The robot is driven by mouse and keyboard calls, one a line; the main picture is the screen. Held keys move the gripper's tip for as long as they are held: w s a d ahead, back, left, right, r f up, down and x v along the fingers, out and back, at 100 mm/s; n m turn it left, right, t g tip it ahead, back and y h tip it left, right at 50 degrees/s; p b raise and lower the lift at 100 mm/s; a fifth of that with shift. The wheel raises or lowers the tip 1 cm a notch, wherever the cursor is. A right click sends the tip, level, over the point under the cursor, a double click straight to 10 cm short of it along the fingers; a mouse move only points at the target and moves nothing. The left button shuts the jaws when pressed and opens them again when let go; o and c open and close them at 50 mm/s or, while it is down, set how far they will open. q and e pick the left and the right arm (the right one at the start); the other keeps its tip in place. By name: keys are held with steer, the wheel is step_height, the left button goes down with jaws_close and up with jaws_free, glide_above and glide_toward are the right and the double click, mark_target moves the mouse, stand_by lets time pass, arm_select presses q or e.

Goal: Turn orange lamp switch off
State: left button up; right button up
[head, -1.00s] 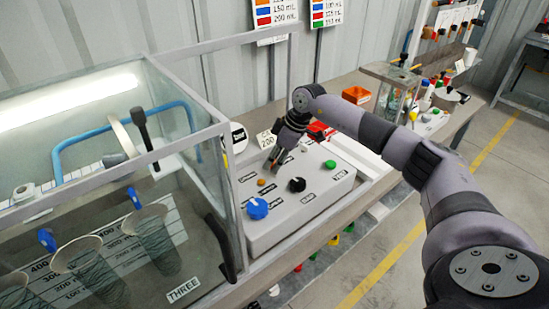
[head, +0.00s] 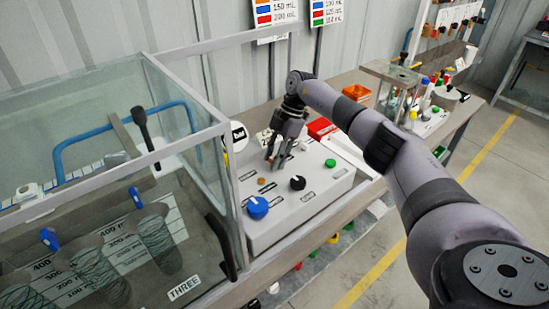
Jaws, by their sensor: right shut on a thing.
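A grey control box (head: 290,215) stands to the right of the glass tank. My right gripper (head: 274,161) points down at the back left of its top, shut on a small orange-red part that is mostly hidden between the fingers; it seems to be the orange lamp switch. A separate small orange knob (head: 261,181) sits on the box just in front of the fingers, apart from them. The lamp strip in the tank shows no glow. My left gripper is not in view.
The box also carries a blue knob (head: 257,207), a black knob (head: 298,182) and a green button (head: 330,162). The glass tank (head: 215,130) rises close on the left.

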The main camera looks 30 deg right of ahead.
steer(key=shift+r+n, duration=0.1)
steer(key=shift+n, duration=0.4)
steer(key=o, duration=1.1)
steer(key=shift+o, duration=0.2)
steer(key=v, duration=1.1)
steer(key=shift+w+d+r, duration=0.15)
steer(key=shift+w+r, duration=0.1)
steer(key=shift+r, duration=0.15)
steer(key=shift+s+f, duration=0.1)
